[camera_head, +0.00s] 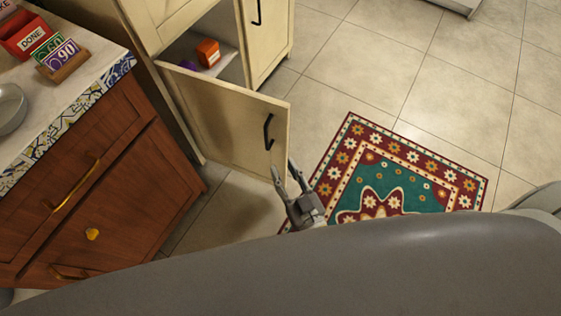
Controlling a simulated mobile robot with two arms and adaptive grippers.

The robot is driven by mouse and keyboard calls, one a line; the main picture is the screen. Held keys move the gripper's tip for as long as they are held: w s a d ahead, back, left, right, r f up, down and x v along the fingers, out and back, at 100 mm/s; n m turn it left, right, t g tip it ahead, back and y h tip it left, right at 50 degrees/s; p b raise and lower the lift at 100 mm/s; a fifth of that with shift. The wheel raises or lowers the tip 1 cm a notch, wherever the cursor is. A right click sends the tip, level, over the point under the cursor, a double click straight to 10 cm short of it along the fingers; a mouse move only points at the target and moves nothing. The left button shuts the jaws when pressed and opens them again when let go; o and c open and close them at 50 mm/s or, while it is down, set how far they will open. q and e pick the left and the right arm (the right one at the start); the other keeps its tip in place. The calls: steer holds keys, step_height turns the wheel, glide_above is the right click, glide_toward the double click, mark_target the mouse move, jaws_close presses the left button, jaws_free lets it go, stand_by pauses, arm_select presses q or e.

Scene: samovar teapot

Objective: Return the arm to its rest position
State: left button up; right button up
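My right gripper (284,172) is in the middle of the head view, low in front of the open cream cabinet door (220,115). Its two fingers are spread with nothing between them. They appear close to the door's right edge, below the black handle (268,132); I cannot tell whether they touch the door. The rest of that arm is hidden behind a large grey part of my own body across the bottom. My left gripper is not in view.
The cream cabinet holds an orange box (208,51) and a purple item. At left, a wooden drawer unit (90,190) carries a red bin (24,36), number cards (60,55) and a grey dish (9,107). A patterned rug (400,180) lies on open tiled floor.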

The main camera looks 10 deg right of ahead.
steer(key=shift+f, duration=0.1)
stand_by(0.5)
